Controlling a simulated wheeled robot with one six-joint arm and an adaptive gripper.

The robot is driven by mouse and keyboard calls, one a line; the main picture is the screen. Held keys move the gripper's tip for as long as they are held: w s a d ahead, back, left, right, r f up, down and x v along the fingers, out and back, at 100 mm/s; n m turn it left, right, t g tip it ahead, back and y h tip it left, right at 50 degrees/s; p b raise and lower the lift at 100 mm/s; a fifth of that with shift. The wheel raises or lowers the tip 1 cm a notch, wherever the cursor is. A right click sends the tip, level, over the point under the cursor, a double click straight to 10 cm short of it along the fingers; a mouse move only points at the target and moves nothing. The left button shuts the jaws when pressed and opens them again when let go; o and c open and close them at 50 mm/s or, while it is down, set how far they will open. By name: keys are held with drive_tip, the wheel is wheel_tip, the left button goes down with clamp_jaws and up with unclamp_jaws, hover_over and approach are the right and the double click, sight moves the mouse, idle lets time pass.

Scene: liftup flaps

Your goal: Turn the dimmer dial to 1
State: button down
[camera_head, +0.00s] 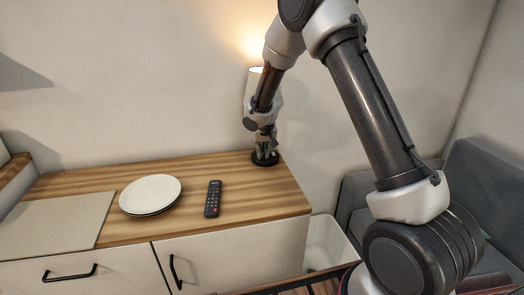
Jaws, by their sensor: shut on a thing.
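A lit table lamp with a pale shade (253,84) stands at the back right of the wooden-topped cabinet, partly hidden behind my arm. Its round dark base (265,160) rests on the cabinet top. My gripper (264,150) points down at the lamp's base, in front of the stem. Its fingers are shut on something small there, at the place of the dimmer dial. The dial itself is hidden by the fingers, so its setting cannot be read.
A black remote (212,199), a white plate (150,194) and a pale flat board (58,222) lie on the cabinet top (262,206). A white bin (328,243) stands right of the cabinet. A grey sofa (478,170) is at the right. The wall is close behind the lamp.

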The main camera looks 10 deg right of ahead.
drive_tip(key=n, duration=0.1)
drive_tip(key=n+y, duration=0.1)
drive_tip(key=n, duration=0.1)
drive_tip(key=n+y, duration=0.1)
drive_tip(key=n, duration=0.1)
drive_tip(key=shift+w+d, duration=0.15)
drive_tip(key=shift+d, duration=0.15)
drive_tip(key=shift+n+g+y, duration=0.6)
drive_tip(key=shift+n+y, duration=0.1)
drive_tip(key=shift+n, duration=1.4)
drive_tip(key=c, duration=1.4)
unclamp_jaws()
drive_tip(key=v, duration=0.3)
drive_tip(key=shift+w, duration=0.1)
drive_tip(key=s+d, duration=0.8)
drive_tip(key=shift+s+d, duration=0.15)
drive_tip(key=shift+s, duration=0.25)
